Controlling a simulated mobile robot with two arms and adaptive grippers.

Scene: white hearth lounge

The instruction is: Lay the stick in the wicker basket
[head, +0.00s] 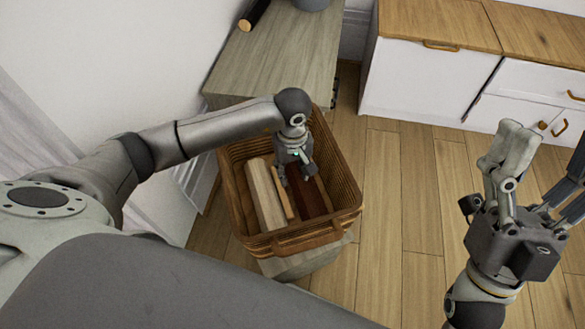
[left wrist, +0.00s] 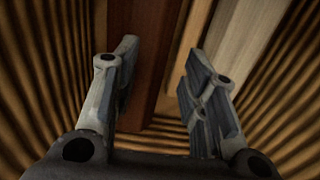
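The wicker basket (head: 351,190) stands below my left arm with several wooden pieces in it. A pale block (head: 266,195) lies along its left side, and a dark red-brown piece (head: 312,199) lies near its middle. I cannot tell which piece is the stick. My left gripper (head: 295,179) points down into the basket. In the left wrist view its fingers (left wrist: 160,85) are apart with nothing held between them; brown wood (left wrist: 146,60) and the ribbed basket wall (left wrist: 45,80) show beyond. My right gripper (head: 540,165) is at the right, open and empty, away from the basket.
A grey-wood cabinet (head: 275,55) stands behind the basket, with a dark log (head: 254,14) and a grey vessel (head: 312,3) on top. White drawers with a wooden top (head: 430,25) stand at the back right. The plank floor (head: 400,220) right of the basket is clear.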

